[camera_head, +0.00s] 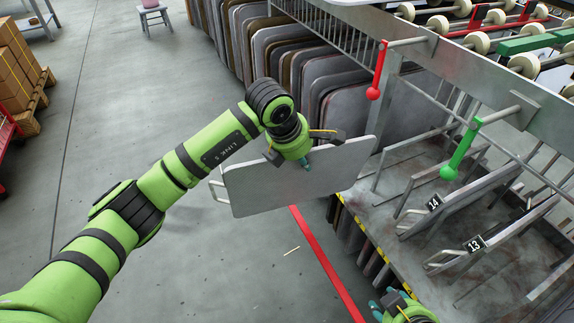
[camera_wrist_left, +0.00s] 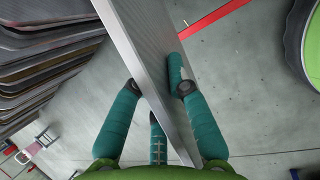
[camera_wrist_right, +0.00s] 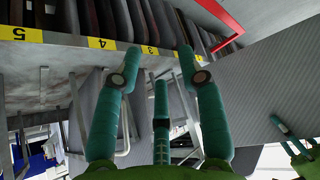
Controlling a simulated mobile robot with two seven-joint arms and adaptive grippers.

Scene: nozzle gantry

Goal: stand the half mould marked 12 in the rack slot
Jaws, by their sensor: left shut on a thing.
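My left gripper (camera_head: 305,163) is shut on a flat grey half mould (camera_head: 300,190) and holds it in the air, tilted, left of the rack. A wire handle sticks out at its left end. No number shows on it, so I cannot tell whether it is 12. The left wrist view shows the plate (camera_wrist_left: 150,50) edge-on between the teal fingers. My right gripper (camera_head: 385,303) is low at the bottom of the head view; in the right wrist view its fingers (camera_wrist_right: 160,62) are apart and empty. The rack (camera_head: 385,215) has metal divider frames; which slot is meant cannot be told.
Half moulds tagged 14 (camera_head: 434,202) and 13 (camera_head: 475,243) lean in the rack. A red lever (camera_head: 376,75) and a green lever (camera_head: 460,150) hang above it. Yellow numbered labels (camera_wrist_right: 100,43) line its edge. Dark plates (camera_head: 340,110) stand behind. Open floor lies left.

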